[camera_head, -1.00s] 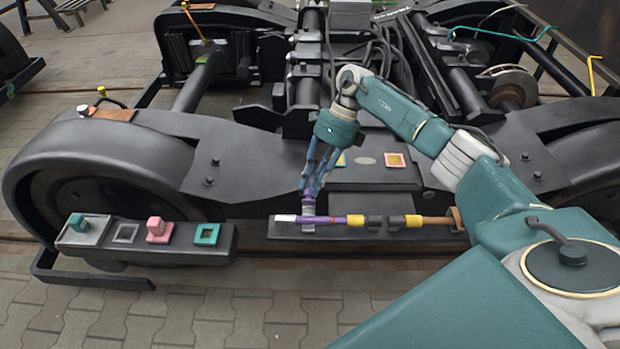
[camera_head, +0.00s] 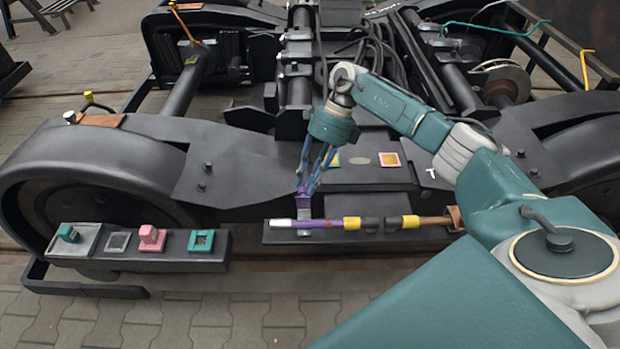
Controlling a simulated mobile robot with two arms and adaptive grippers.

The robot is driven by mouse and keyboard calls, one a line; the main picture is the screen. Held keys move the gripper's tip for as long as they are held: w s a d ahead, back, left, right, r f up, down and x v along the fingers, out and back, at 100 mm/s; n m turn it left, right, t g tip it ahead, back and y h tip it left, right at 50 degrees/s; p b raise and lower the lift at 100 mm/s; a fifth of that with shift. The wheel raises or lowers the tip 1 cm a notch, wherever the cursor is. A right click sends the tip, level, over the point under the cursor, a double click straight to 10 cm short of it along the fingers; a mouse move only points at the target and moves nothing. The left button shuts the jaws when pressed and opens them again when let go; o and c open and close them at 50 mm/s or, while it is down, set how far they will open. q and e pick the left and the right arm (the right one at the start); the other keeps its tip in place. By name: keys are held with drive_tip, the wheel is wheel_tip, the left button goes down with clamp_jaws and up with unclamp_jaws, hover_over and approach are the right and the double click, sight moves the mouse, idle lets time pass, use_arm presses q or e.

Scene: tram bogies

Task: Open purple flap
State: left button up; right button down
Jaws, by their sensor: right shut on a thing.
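A small purple flap (camera_head: 303,203) stands up above the ledge on the side of the black bogie, near the left end of a rod. My right gripper (camera_head: 308,187) reaches down from above, its blue fingers shut on the flap's upper part. The fingers hide part of the flap. Below it, the rod's purple section (camera_head: 332,223) lies along the ledge, with a silver tip on the left. My left gripper is not in view.
Yellow and black bands and a brown handle (camera_head: 432,220) continue the rod to the right. A black panel (camera_head: 175,262) with teal and pink blocks is at the left. My right arm covers the lower right.

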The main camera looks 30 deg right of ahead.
drive_tip(key=c, duration=1.6)
unclamp_jaws()
drive_tip(key=shift+w+a+f, duration=0.1)
drive_tip(key=shift+a+f, duration=0.05)
drive_tip(key=shift+f, duration=0.8)
drive_tip(key=v, duration=0.7)
drive_tip(key=w+v, duration=0.1)
drive_tip(key=v, duration=0.3)
drive_tip(key=shift+w+r, duration=0.1)
drive_tip(key=shift+r, duration=0.05)
